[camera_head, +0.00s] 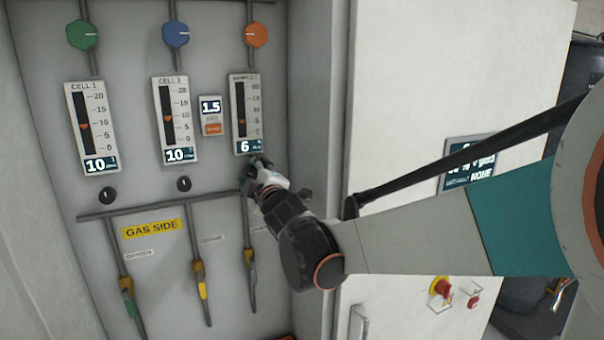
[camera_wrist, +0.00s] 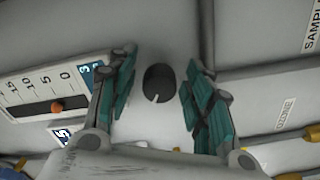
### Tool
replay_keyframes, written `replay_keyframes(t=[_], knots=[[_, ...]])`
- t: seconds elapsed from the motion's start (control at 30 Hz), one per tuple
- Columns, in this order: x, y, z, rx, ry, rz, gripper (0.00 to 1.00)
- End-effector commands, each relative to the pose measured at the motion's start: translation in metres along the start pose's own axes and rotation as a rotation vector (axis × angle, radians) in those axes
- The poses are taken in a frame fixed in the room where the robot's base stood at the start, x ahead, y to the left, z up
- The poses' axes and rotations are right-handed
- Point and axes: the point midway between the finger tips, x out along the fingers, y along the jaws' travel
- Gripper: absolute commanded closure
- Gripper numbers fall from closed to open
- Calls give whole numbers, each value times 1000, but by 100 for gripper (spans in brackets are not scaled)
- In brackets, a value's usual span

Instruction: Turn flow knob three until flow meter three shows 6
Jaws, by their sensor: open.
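Flow meter three (camera_head: 246,112) is the rightmost of the three meters in the head view. Its display reads 6 and its orange float sits low on the scale. Part of this meter shows at the left of the wrist view (camera_wrist: 45,85), where a finger partly covers its display. Flow knob three (camera_wrist: 160,83) is a round black knob with a white mark, on the panel below that meter. In the head view it is hidden behind my gripper (camera_head: 258,170). In the wrist view my gripper (camera_wrist: 158,90) is open, its two teal fingers on either side of the knob, with gaps showing.
Meters one (camera_head: 92,125) and two (camera_head: 177,120) both read 10, with black knobs below them. A small display (camera_head: 211,106) reads 1.5. A white cabinet (camera_head: 450,60) stands to the right.

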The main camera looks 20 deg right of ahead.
Motion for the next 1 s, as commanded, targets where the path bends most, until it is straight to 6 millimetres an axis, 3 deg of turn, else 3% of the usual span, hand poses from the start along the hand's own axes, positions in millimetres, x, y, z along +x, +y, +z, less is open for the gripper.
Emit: replay_keyframes(t=[0.27, 0.9, 1.0], knots=[[-2, 1, -1, 143, 0, -1, 53], [-1, 1, -2, 1169, 0, -2, 53], [-19, -2, 0, 1155, 0, -2, 53]])
